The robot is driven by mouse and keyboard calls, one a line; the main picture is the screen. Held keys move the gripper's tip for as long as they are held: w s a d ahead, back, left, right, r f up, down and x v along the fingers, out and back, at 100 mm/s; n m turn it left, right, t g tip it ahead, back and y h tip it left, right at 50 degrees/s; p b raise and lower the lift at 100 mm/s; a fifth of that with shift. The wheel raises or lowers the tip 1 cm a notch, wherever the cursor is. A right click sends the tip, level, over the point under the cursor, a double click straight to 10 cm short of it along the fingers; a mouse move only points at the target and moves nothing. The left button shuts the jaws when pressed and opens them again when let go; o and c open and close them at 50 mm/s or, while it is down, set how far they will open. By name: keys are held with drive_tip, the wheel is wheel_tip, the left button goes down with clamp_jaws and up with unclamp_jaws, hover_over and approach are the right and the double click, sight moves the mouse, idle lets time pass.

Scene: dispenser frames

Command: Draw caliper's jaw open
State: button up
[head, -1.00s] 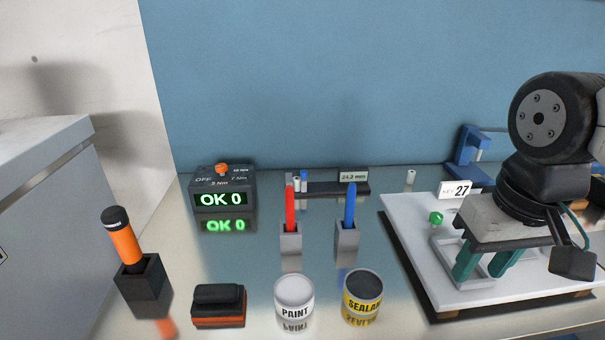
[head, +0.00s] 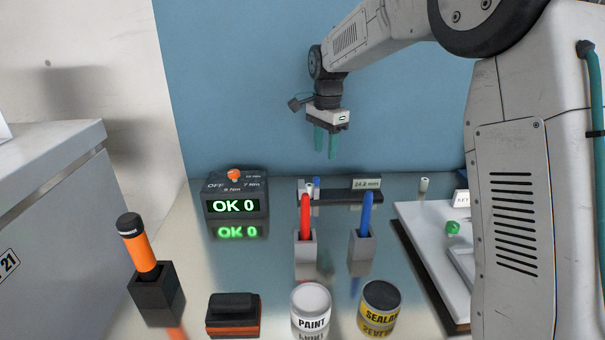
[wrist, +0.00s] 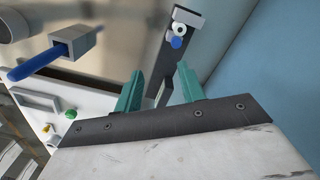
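The caliper (head: 343,196) is a dark bar lying along the back of the bench. A small display (head: 366,184) at its right end reads about 24 mm; the last digit is hard to read. Small white and blue parts (head: 313,189) stand at its left end, partly behind the red marker. My gripper (head: 326,152) hangs above and behind that end, fingers down, apart and empty. In the wrist view, the caliper (wrist: 174,62) runs beyond the open green fingers (wrist: 160,88), with a white ring (wrist: 180,29) and a blue part (wrist: 176,43) near its far end.
A red marker (head: 306,215) and blue marker (head: 366,213) stand in grey holders before the caliper. Paint (head: 311,310) and sealant (head: 380,308) cans are nearer. An OK 0 box (head: 237,200) stands left; a white board (head: 428,235) lies right. The blue wall is behind.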

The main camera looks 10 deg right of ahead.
sight(316, 178)
drive_tip(key=w+f, duration=0.1)
drive_tip(key=w+a+f, duration=0.1)
drive_tip(key=shift+w+m, duration=0.4)
drive_tip(key=shift+w+a+f, duration=0.1)
drive_tip(key=shift+w+f, duration=0.05)
drive_tip(key=shift+f, duration=0.1)
wheel_tip(316, 178, down, 7)
drive_tip(key=shift+f, duration=0.1)
clamp_jaws()
